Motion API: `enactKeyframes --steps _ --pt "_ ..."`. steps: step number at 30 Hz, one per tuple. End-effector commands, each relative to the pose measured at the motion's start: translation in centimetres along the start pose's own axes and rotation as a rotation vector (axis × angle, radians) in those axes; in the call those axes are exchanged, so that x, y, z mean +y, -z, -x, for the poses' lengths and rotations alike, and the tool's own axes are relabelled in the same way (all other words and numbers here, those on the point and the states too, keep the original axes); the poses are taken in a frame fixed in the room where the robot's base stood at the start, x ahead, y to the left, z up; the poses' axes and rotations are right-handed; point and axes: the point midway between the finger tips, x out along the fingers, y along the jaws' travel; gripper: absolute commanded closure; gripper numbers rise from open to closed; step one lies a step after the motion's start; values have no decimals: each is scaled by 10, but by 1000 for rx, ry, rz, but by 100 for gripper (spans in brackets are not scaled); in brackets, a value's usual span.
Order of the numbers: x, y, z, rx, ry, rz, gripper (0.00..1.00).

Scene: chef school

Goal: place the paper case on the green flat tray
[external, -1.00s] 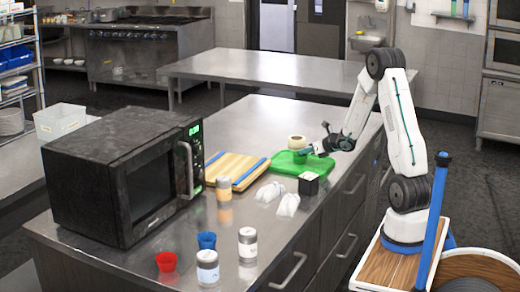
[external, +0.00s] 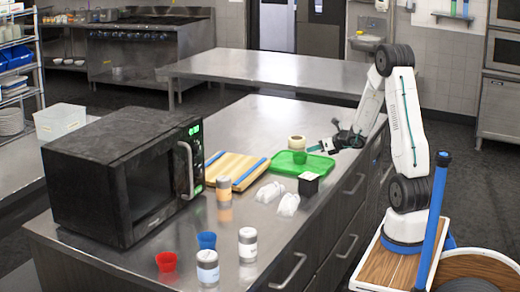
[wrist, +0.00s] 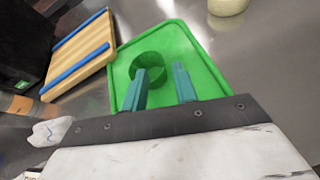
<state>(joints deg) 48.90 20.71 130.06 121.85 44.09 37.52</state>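The green flat tray (external: 325,166) lies on the steel counter; it also shows in the wrist view (wrist: 207,62). A darker green paper case (wrist: 153,66) stands on the tray, inside its rim; it shows small in the external view (external: 299,157). My gripper (wrist: 162,83) is open, with its two teal fingers apart and nothing between them. In the external view my gripper (external: 314,148) is above the tray, to the right of the case. In the wrist view the left finger covers a little of the case's lower edge.
A red cup (external: 166,262) and a blue cup (external: 206,241) stand at the counter's near end beside several jars. A wooden board with blue edges (external: 232,167) lies left of the tray. A cream roll (external: 296,142) stands behind it. A black-topped box (external: 308,183) and white crumpled items (external: 288,204) are in front.

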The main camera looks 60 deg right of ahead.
Motion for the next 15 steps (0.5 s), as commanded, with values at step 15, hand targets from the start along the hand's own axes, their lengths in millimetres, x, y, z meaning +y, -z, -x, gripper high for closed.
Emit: enactKeyframes --steps 15 --pt "16 -6 73 2 -36 56 71"
